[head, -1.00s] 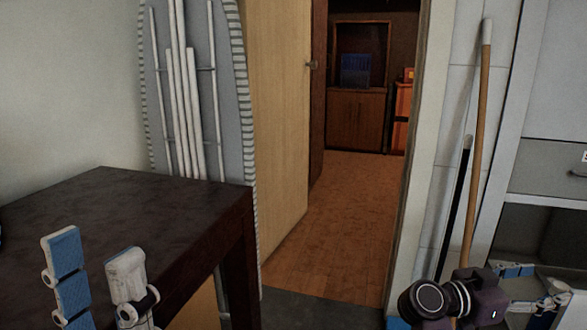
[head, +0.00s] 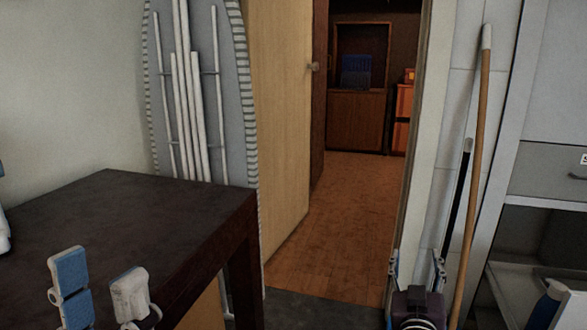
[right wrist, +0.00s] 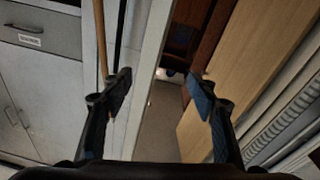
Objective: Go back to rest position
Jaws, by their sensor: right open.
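My left gripper (head: 99,283) is at the lower left of the head view, in front of the dark table (head: 110,215). Its two fingers, one showing blue pads, stand apart with nothing between them. My right gripper (head: 415,272) is at the bottom right of centre, in front of the doorway's right side. It points away from me. In the right wrist view its fingers (right wrist: 163,90) are spread wide and the gap is empty.
An ironing board (head: 232,110) leans behind the table. An open wooden door (head: 278,130) and doorway lead to a clear wooden floor (head: 340,215). A wooden pole (head: 476,160) and a black pole (head: 459,205) stand near my right gripper. A blue bottle (head: 547,308) is at lower right.

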